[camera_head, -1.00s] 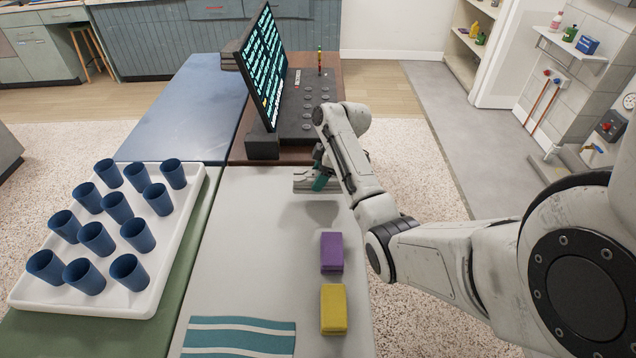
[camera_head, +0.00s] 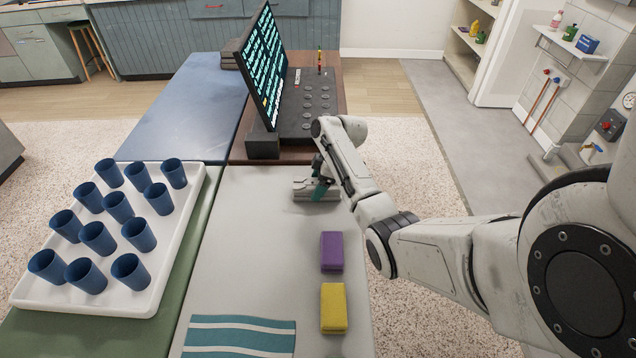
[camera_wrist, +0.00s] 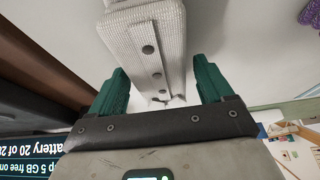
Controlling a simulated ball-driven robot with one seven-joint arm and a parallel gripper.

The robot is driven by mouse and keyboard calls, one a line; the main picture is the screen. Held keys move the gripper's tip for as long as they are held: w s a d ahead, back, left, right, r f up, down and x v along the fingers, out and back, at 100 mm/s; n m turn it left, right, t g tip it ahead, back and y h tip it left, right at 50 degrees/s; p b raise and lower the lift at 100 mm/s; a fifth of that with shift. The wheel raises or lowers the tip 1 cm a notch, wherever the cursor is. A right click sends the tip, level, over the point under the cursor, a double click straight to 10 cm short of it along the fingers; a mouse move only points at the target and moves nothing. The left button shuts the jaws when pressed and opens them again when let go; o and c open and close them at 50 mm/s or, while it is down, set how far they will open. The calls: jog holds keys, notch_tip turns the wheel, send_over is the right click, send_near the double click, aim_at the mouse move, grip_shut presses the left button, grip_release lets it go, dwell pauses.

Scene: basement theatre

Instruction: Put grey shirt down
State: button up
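The grey shirt (camera_head: 312,196) is a folded, flat grey bundle at the far end of the pale table (camera_head: 262,225), just in front of the dark console. It appears to rest on the tabletop. In the wrist view the shirt (camera_wrist: 150,42) shows its woven fabric and a strip with dark buttons. My gripper (camera_wrist: 160,72) has its green fingers spread to either side of the shirt, with a gap visible at the right finger. In the head view my gripper (camera_head: 322,184) is over the shirt, partly hidden by my arm.
A purple folded cloth (camera_head: 332,252) and a yellow one (camera_head: 334,308) lie along the table's right side. A striped teal cloth (camera_head: 240,336) lies at the near end. A white tray (camera_head: 92,300) of blue cups stands left. The console with a screen (camera_head: 265,75) is behind.

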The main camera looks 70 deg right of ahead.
jog(key=shift+o, duration=0.7)
jog(key=shift+r, duration=0.1)
jog(key=shift+r, duration=0.2)
jog(key=v, duration=1.2)
jog(key=shift+s+f, duration=0.1)
jog(key=shift+f, duration=0.05)
